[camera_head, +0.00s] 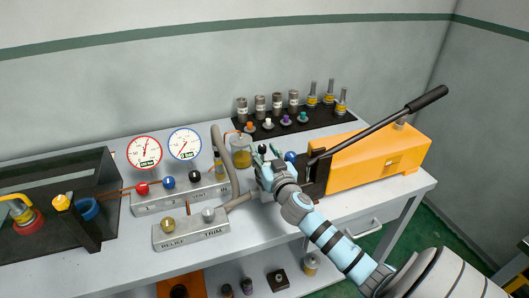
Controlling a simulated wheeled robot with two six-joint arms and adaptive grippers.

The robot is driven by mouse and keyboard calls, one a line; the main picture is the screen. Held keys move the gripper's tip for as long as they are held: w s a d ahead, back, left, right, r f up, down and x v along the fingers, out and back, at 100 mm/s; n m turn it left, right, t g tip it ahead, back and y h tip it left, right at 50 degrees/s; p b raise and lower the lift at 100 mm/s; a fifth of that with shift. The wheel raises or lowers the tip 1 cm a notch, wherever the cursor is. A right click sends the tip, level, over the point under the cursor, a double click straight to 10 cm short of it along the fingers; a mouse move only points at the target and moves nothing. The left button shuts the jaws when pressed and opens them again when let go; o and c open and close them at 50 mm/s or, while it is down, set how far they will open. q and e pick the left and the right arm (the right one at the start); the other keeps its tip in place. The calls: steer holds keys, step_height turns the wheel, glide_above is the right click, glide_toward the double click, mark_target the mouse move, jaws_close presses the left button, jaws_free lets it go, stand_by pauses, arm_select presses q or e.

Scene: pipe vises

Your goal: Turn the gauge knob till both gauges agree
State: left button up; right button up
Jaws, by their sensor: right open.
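Two round white gauges stand at the back of the bench: a red-rimmed one (145,153) and a blue-rimmed one (185,144). Their needles are too small to compare surely. Below them a grey manifold (180,199) carries a red knob (142,188), a blue knob (168,182) and a black knob (195,177). In front, a grey block marked RELIEF and TRIM (190,236) bears a brass knob (168,224) and a silver knob (208,215). My right gripper (264,153) is open, right of the knobs and apart from them. My left gripper is out of view.
An orange pump (380,155) with a long black-gripped lever (375,126) stands at the right. A black rack (290,121) of small fittings is at the back. A jar of amber liquid (241,153) and a grey hose (220,138) stand beside my gripper. A dark tray (55,178) lies left.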

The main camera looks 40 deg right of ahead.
jaws_close()
steer(key=shift+h, duration=0.3)
steer(key=shift+a+f+m+g+h+b, duration=0.15)
steer(key=shift+m+g+h+b, duration=0.25)
steer(key=shift+m+h+b, duration=0.4)
steer(key=m+g+h+b, duration=0.1)
steer(key=g+h+b, duration=0.1)
steer(key=b, duration=0.1)
steer(key=m+g+h+b, duration=0.1)
steer(key=m+h+b, duration=0.1)
steer(key=b, duration=0.1)
steer(key=m+g+h+b, duration=0.2)
steer(key=b, duration=0.1)
steer(key=shift+w+a+f+g+h, duration=0.15)
steer(key=shift+w+a+g+h, duration=0.15)
steer(key=shift+w+a, duration=0.1)
steer(key=shift+r+m+g+h+b, duration=0.2)
steer(key=shift+m+g+h+b, duration=0.2)
steer(key=shift+m+g+b, duration=0.5)
jaws_free()
steer(key=shift+r, duration=0.1)
